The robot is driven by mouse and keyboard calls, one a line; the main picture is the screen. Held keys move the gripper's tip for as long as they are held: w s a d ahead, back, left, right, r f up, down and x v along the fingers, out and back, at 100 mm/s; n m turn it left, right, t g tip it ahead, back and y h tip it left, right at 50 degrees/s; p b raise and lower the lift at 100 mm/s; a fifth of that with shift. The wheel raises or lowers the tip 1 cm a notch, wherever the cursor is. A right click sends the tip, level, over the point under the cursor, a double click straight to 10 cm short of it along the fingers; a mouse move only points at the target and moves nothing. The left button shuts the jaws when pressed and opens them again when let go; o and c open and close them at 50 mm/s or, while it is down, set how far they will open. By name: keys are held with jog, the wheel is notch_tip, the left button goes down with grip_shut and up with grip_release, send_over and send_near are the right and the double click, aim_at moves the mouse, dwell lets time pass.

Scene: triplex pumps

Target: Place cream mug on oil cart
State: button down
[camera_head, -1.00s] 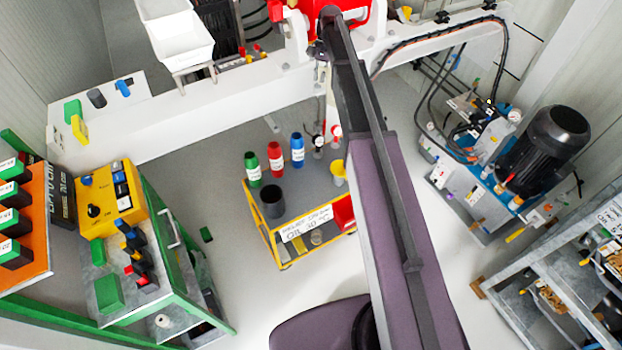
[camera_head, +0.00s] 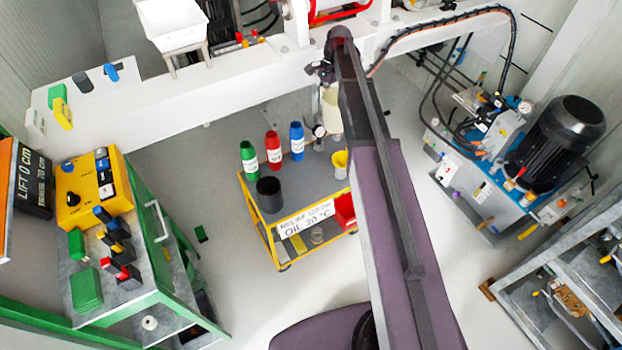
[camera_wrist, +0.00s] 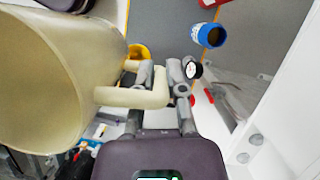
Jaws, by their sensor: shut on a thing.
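The cream mug (camera_head: 332,108) hangs from my gripper (camera_head: 322,73) in the head view, partly hidden by my arm. In the wrist view the mug (camera_wrist: 45,80) is large at the left, and my gripper (camera_wrist: 163,98) is shut on its handle. The oil cart (camera_head: 300,192) is a yellow-framed cart with a grey top. Green, red and blue bottles, a dark cup and a yellow cup stand on it. The mug appears above the cart's back right side. The cart's grey top (camera_wrist: 165,25) also shows in the wrist view, beyond the mug and fingers.
A blue bottle (camera_wrist: 208,35) and a small gauge (camera_wrist: 193,69) show close to the fingers in the wrist view. A white beam (camera_head: 215,110) runs behind the cart. A green cabinet (camera_head: 150,275) stands left, a blue pump unit (camera_head: 480,185) right. The cart's middle front is bare.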

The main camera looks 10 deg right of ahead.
jog(key=s+f+m+t+b, duration=0.1)
jog(key=s+f+m+b, duration=0.2)
jog(key=f+b, duration=0.6)
jog(key=s+a+f+m+t+b, duration=0.1)
jog(key=s+f+m+b, duration=0.2)
jog(key=s+f+b, duration=0.5)
jog(key=s+a+f+m+t+b, duration=0.1)
jog(key=s+f+m+b, duration=0.2)
jog(key=s+f+b, duration=0.3)
notch_tip(320, 180, down, 5)
jog(key=b, duration=0.3)
jog(key=shift+a+m+t+y+b, duration=0.25)
jog(key=shift+m+t+y+b, duration=0.05)
jog(key=shift+m+t+b, duration=0.1)
jog(key=shift+w, duration=0.1)
jog(key=b, duration=0.1)
send_over(312, 172)
jog(key=f, duration=0.1)
jog(key=shift+f, duration=0.2)
jog(key=shift+f+b, duration=1.8)
jog(key=shift+b, duration=0.15)
jog(key=shift+f, duration=0.1)
